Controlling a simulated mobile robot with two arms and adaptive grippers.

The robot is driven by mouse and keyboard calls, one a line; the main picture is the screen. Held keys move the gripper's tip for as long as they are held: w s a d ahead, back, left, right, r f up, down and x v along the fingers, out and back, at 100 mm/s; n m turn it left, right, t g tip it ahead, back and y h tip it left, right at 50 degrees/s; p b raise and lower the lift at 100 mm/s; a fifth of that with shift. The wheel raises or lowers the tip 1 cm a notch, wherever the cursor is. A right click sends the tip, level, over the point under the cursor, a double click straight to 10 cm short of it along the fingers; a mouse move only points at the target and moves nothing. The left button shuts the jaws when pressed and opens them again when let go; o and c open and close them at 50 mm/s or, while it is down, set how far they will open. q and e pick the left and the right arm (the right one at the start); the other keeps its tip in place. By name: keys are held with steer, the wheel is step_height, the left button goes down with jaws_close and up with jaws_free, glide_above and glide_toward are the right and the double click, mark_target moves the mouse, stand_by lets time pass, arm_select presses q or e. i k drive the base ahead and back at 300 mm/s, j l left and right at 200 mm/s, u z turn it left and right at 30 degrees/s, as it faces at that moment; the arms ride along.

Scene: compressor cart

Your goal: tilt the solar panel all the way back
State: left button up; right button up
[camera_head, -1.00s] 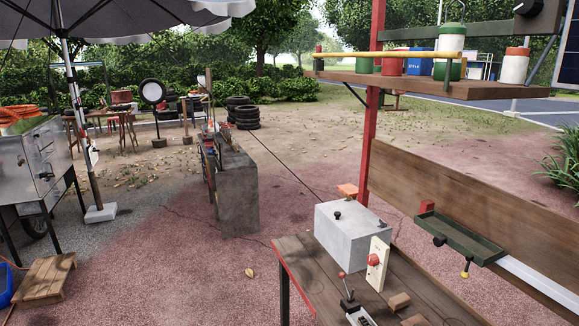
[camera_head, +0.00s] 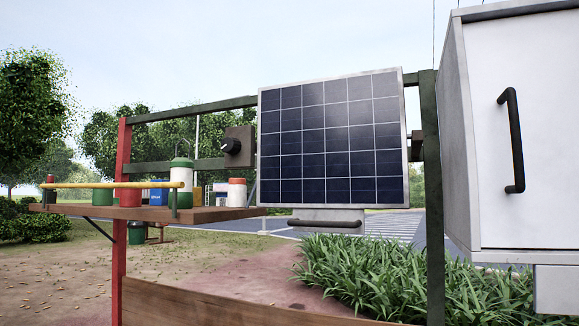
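The solar panel (camera_head: 331,140) is a dark blue gridded panel in a pale metal frame. A black knob (camera_head: 231,146) on a brown block is just left of the panel. Neither of my grippers is in view.
A white cabinet (camera_head: 520,130) with a black handle (camera_head: 512,140) stands close on the right. A wooden shelf (camera_head: 150,213) with several containers and a yellow rail (camera_head: 110,185) is on the left. Green plants (camera_head: 400,275) grow behind the lower wooden board (camera_head: 200,305).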

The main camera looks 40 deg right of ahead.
mark_target(331, 150)
steer(key=z, duration=1.55)
